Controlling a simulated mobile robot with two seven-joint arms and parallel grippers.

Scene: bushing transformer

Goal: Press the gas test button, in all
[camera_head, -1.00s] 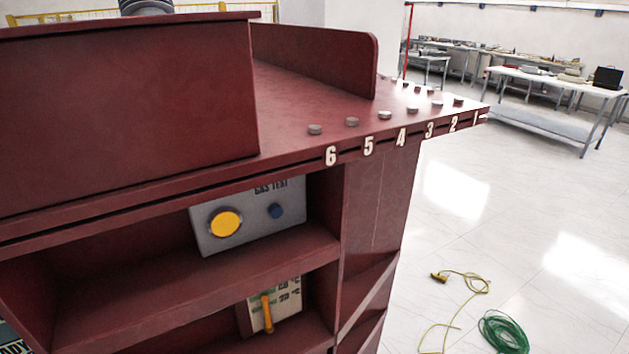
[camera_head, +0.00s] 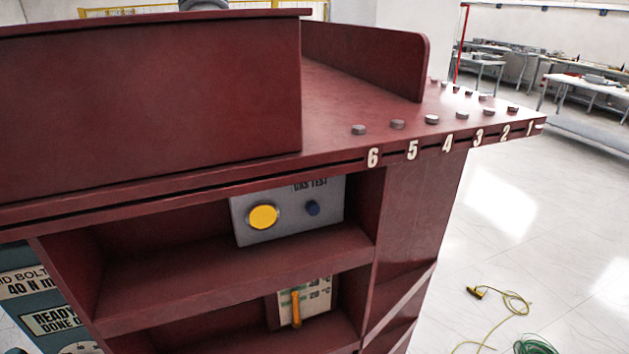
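A grey gas test panel (camera_head: 288,225) stands in the upper shelf opening of the dark red structure. It carries a large round yellow button (camera_head: 263,217) on its left and a small dark blue knob or button (camera_head: 313,207) on its right. The "GAS TEST" lettering (camera_head: 310,185) at its top is partly hidden under the ledge above. Neither of my grippers shows in the head view.
The red structure's top ledge (camera_head: 240,180) overhangs the panel, with numbers and grey discs along its right part. A lower shelf holds a panel with a yellow lever (camera_head: 296,308). Yellow-green cable (camera_head: 505,305) and green cable (camera_head: 535,346) lie on the floor at right.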

